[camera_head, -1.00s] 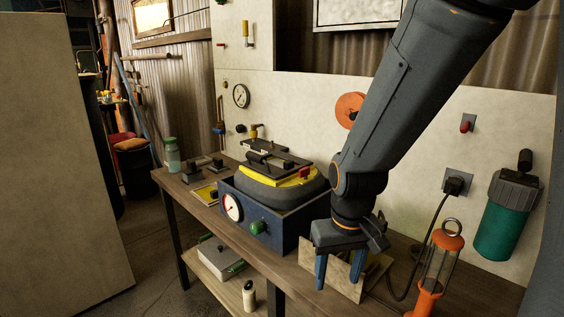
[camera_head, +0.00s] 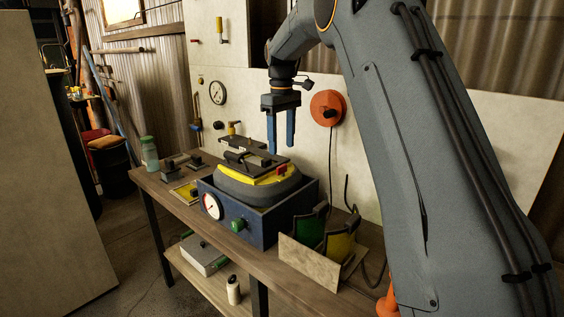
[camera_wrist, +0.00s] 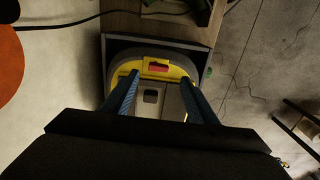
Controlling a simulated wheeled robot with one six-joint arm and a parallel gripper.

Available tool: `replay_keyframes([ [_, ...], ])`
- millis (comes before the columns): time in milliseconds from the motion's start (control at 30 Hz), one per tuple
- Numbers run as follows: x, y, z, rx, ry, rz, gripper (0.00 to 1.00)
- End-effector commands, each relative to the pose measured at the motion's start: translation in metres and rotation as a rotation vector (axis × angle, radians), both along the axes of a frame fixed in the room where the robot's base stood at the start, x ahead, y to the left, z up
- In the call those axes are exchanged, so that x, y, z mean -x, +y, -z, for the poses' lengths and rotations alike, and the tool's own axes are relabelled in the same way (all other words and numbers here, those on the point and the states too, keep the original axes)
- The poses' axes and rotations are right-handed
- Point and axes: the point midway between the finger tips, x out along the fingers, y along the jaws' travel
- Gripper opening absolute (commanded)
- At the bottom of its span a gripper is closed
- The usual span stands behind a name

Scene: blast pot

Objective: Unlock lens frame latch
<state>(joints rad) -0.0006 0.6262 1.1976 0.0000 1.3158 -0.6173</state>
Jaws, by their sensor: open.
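The lens frame is a dark plate with a yellow rim (camera_head: 250,177) on top of a grey rounded body set in a blue box (camera_head: 250,220). A small red latch (camera_head: 281,170) sits at the frame's right end. In the wrist view the red latch (camera_wrist: 158,67) lies in a yellow surround, just beyond the fingertips. My gripper (camera_head: 281,150) points down above the latch end of the frame, its blue fingers apart and empty. In the wrist view my gripper (camera_wrist: 160,80) frames the dark window area below it. It appears apart from the latch.
A stand with green (camera_head: 307,228) and yellow (camera_head: 340,246) panes is right of the box on the wooden bench (camera_head: 283,283). A pressure gauge (camera_head: 212,207) and green knob (camera_head: 238,226) are on the box front. An orange disc (camera_head: 327,108) hangs on the wall behind.

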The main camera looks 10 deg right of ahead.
Motion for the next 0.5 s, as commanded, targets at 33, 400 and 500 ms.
replay_keyframes([
  [33, -0.002, 0.000, -0.001, 0.000, 0.002, -0.006, 0.53],
  [400, -0.002, -0.001, 0.039, 0.000, 0.006, -0.011, 0.53],
  [500, -0.002, 0.000, 0.054, 0.000, 0.005, -0.011, 0.53],
])
